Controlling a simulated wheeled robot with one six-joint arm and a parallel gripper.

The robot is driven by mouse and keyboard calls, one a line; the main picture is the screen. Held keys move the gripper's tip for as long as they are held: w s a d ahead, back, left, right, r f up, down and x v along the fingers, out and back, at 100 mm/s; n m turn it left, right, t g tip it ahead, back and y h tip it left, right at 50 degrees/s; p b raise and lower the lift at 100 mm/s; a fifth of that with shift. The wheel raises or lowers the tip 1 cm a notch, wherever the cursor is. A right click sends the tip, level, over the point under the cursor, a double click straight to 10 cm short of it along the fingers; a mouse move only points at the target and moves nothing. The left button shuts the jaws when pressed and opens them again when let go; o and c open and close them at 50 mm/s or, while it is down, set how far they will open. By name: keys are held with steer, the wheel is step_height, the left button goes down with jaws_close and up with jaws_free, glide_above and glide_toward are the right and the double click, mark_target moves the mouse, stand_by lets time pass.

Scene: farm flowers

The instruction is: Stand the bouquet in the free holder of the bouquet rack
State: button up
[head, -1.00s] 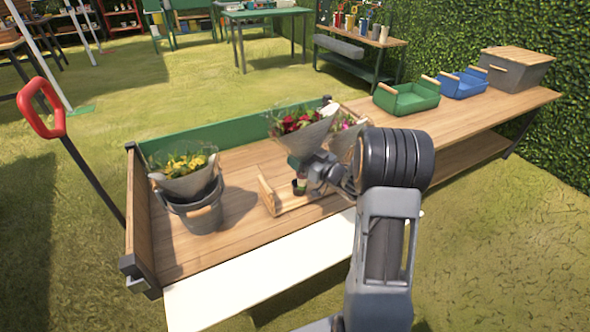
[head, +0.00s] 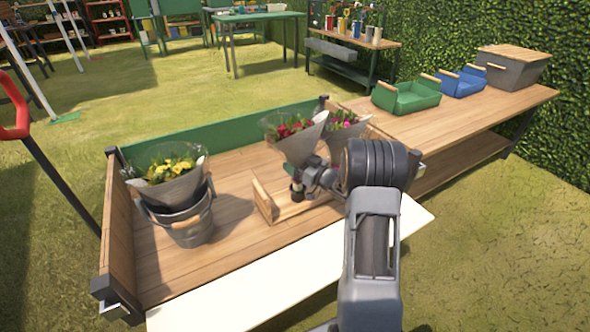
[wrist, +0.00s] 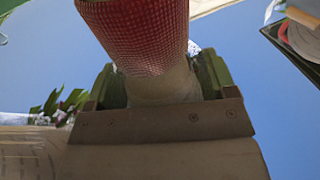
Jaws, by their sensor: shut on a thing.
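The red-flowered bouquet (head: 300,143), in a pale paper cone, stands roughly upright over the left part of the wooden bouquet rack (head: 286,214). My gripper (head: 300,178) is shut on its narrow lower part. In the wrist view, my gripper (wrist: 160,95) closes around a pale band below the bouquet's red patterned wrap (wrist: 137,32). A dark holder (head: 297,193) of the rack shows just below my gripper. I cannot tell whether the stem end is inside it. A pink bouquet (head: 342,140) stands close on the right, its base hidden by my arm.
A grey bucket (head: 190,228) with a yellow bouquet (head: 172,180) stands left on the wooden cart bed (head: 240,170). A white board (head: 270,287) lies along the front. A green tray (head: 408,97) and a blue tray (head: 462,83) sit on the bench behind right.

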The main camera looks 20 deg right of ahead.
steer(key=shift+s+d+f+b, duration=0.15)
steer(key=shift+f+b, duration=0.15)
steer(key=shift+f, duration=0.6)
steer(key=shift+a, duration=0.2)
steer(key=shift+f, duration=0.2)
steer(key=o, duration=1.4)
steer(key=shift+o, duration=0.2)
